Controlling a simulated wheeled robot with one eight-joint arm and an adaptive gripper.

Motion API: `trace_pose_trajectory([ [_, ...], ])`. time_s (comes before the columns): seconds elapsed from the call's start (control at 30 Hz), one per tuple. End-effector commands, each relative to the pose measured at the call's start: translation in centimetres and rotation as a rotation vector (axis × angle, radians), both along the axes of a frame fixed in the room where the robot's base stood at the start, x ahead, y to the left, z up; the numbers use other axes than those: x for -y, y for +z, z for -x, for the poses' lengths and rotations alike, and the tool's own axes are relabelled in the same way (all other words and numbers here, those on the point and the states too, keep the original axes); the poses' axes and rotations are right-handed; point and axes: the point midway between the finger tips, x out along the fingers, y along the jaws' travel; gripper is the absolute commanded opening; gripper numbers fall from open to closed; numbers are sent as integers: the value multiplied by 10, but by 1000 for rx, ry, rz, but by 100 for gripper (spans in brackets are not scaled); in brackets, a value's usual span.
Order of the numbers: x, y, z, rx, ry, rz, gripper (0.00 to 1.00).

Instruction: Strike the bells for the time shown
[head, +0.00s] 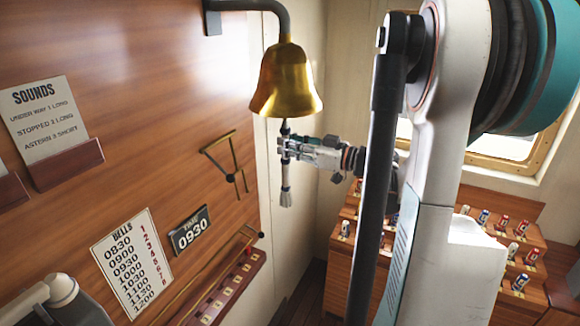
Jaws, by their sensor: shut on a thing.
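A brass bell (286,80) hangs from a grey bracket at the top middle of the head view. A dark cord with white bands, the bell rope (286,190), hangs below its mouth and ends in a pale tassel. My gripper (287,147) is shut on the rope, a little below the bell. The bell hangs upright. A dark time plate (190,231) on the wood wall reads 0930. A white bells card (131,262) lists times from 0830 to 1200 with red numbers beside them; 0930 lines up with about 3.
A sounds card (44,117) stands in a wooden holder on the wall. Stepped wooden shelves (482,268) with several small coloured items stand at right, below a window.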

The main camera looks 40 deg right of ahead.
Motion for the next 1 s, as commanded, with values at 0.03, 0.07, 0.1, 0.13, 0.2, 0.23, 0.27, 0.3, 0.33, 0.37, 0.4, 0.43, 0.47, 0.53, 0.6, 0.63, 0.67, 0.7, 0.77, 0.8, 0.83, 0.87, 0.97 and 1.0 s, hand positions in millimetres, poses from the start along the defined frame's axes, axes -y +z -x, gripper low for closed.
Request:
trace_pose_trajectory([
  [0.03,-8,3,3,1,2,0,0],
  [0.07,-13,4,5,1,3,0,0],
  [0.1,-22,6,9,2,3,-1,0],
  [0.13,-28,7,11,1,3,-2,0],
  [0.2,-43,11,17,2,2,-2,1],
  [0.23,-49,12,20,2,2,-2,1],
  [0.27,-55,14,23,2,3,-2,1],
  [0.3,-50,12,21,2,1,-2,1],
  [0.33,-50,11,20,2,1,-2,1],
  [0.37,-49,11,20,2,1,-2,1],
  [0.4,-48,11,20,2,1,-2,1],
  [0.43,-46,10,19,2,0,-1,1],
  [0.47,-45,9,18,1,0,-2,1],
  [0.53,-39,8,16,2,-1,-2,1],
  [0.6,-32,6,13,2,-1,-2,1],
  [0.63,-29,5,12,3,-1,-2,1],
  [0.67,-26,5,10,3,-1,-2,1],
  [0.7,-22,4,9,3,0,-3,1],
  [0.77,-16,3,6,4,0,-4,0],
  [0.8,-12,2,5,4,0,-4,0],
  [0.83,-9,2,3,4,0,-4,0],
  [0.87,-6,1,2,4,0,-4,0],
  [0.97,3,-1,-1,4,-1,-4,0],
  [1.0,5,-1,-2,3,-1,-3,0],
])
